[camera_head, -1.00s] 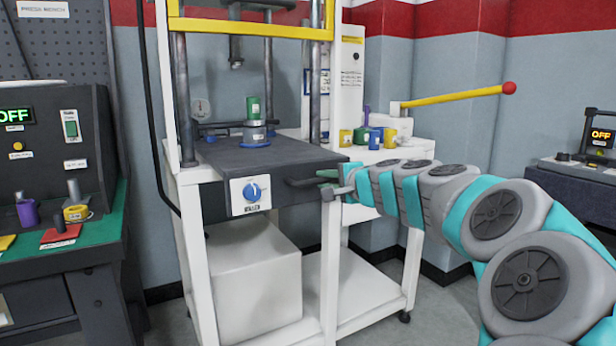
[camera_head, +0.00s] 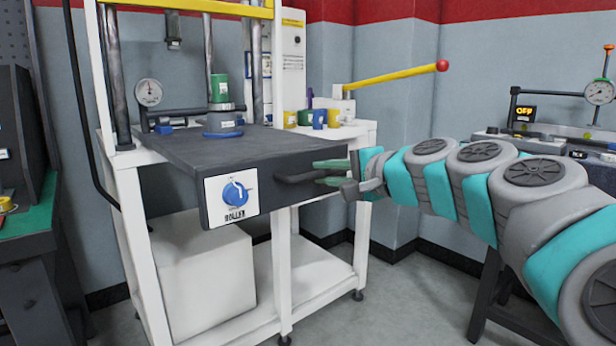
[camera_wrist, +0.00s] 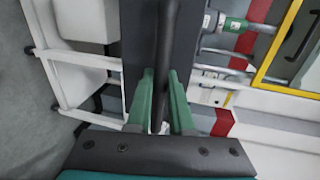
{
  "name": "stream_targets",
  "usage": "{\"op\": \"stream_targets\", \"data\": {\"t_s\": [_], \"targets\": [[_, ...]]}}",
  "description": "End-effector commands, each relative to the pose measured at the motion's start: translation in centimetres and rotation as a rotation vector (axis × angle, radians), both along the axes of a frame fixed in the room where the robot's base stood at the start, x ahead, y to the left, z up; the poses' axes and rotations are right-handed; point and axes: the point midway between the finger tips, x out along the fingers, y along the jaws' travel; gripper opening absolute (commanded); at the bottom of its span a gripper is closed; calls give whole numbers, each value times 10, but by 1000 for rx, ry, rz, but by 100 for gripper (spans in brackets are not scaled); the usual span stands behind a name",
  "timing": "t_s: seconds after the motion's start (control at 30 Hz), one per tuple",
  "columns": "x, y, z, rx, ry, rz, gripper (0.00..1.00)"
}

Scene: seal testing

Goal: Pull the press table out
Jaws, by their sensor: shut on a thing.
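The press table (camera_head: 190,152) is a dark grey slab that sticks out forward from the white press frame (camera_head: 128,200). My gripper (camera_head: 334,172) has green fingers and is shut on the handle from the right. In the wrist view the fingers (camera_wrist: 161,105) lie on either side of the dark handle bar (camera_wrist: 163,50). A grey and green cylinder stack (camera_head: 221,110) stands upright on the table's rear part.
A yellow lever with a red ball (camera_head: 395,75) rises behind right. Small coloured cups (camera_head: 318,117) stand on the white side shelf. A green-topped bench (camera_head: 40,215) is at left, a gauge station (camera_head: 560,135) at right. Floor in front of the right wall (camera_head: 410,285) is clear.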

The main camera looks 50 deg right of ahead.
Motion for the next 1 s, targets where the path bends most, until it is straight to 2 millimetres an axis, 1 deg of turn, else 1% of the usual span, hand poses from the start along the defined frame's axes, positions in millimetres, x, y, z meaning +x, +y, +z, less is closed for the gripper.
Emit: {"op": "stream_targets", "data": {"t_s": [0.03, 0.1, 0.3, 0.4, 0.63, 1.0], "targets": [[-9, 1, -4, -1, 0, -3, 0], [-20, 3, -4, -1, 0, -5, 0], [-41, 9, -4, 1, 3, -2, 0], [-49, 11, -3, -1, 3, -3, 0], [-57, 13, -2, 1, 3, 0, 0], [-58, 14, -2, 0, 5, -1, 0]]}}
